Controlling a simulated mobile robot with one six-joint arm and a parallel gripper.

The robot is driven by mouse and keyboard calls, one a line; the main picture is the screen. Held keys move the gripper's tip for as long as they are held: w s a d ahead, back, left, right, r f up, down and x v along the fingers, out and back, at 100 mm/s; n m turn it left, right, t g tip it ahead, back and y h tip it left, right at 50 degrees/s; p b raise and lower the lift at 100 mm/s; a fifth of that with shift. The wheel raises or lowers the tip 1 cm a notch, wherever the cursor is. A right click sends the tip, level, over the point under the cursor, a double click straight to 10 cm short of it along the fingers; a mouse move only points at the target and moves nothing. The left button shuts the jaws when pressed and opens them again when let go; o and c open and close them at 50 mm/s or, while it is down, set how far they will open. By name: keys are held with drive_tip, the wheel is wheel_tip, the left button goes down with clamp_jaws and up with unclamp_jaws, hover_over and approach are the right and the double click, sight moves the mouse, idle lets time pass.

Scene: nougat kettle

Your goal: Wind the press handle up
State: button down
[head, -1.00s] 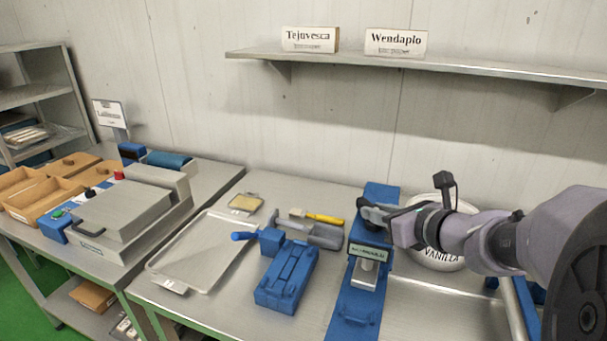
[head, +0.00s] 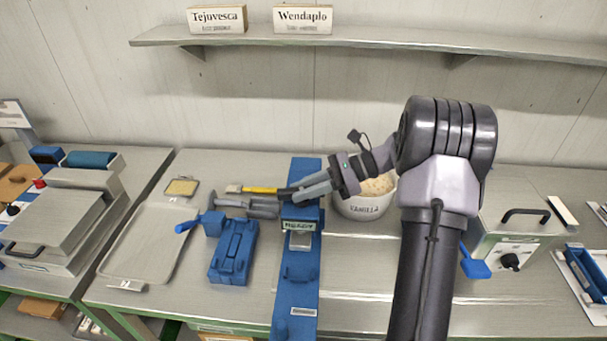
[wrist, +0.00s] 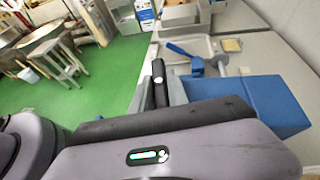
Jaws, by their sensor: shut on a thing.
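The blue press (head: 300,270) stands on the bench, with a blue head and a small label on its front. My gripper (head: 291,194) is at the top of the press head, reaching in from the right. It is shut on the black press handle (wrist: 158,82), which shows between the grey fingers in the wrist view. The blue press head (wrist: 268,105) is close beside the fingers there. In the head view the handle is mostly hidden by my gripper, so its exact angle cannot be told.
A white vanilla tub (head: 365,205) stands right of the press, close under my arm. Left are a blue fixture (head: 234,255), a yellow-handled tool (head: 260,190) and a metal tray (head: 150,240). A metal box (head: 515,225) stands right. A shelf (head: 400,37) runs above.

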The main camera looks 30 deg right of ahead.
drive_tip(key=n+g+p, duration=0.1)
drive_tip(key=p, duration=0.1)
drive_tip(key=n+g+p, duration=0.2)
drive_tip(key=n+g+y+p, duration=0.1)
drive_tip(key=g+p, duration=0.1)
drive_tip(key=p, duration=0.1)
drive_tip(key=shift+w+r, duration=0.15)
drive_tip(key=shift+r, duration=0.25)
drive_tip(key=n+g+p, duration=0.3)
drive_tip(key=p, duration=0.1)
drive_tip(key=shift+f+p, duration=0.2)
drive_tip(key=shift+p, duration=0.15)
drive_tip(key=shift+n+g, duration=0.3)
drive_tip(key=shift+g, duration=0.2)
drive_tip(key=shift+f+h+p, duration=0.2)
drive_tip(key=shift+h+p, duration=0.1)
drive_tip(key=shift+p, duration=0.15)
drive_tip(key=c, duration=1.3)
unclamp_jaws()
drive_tip(key=shift+a, duration=0.15)
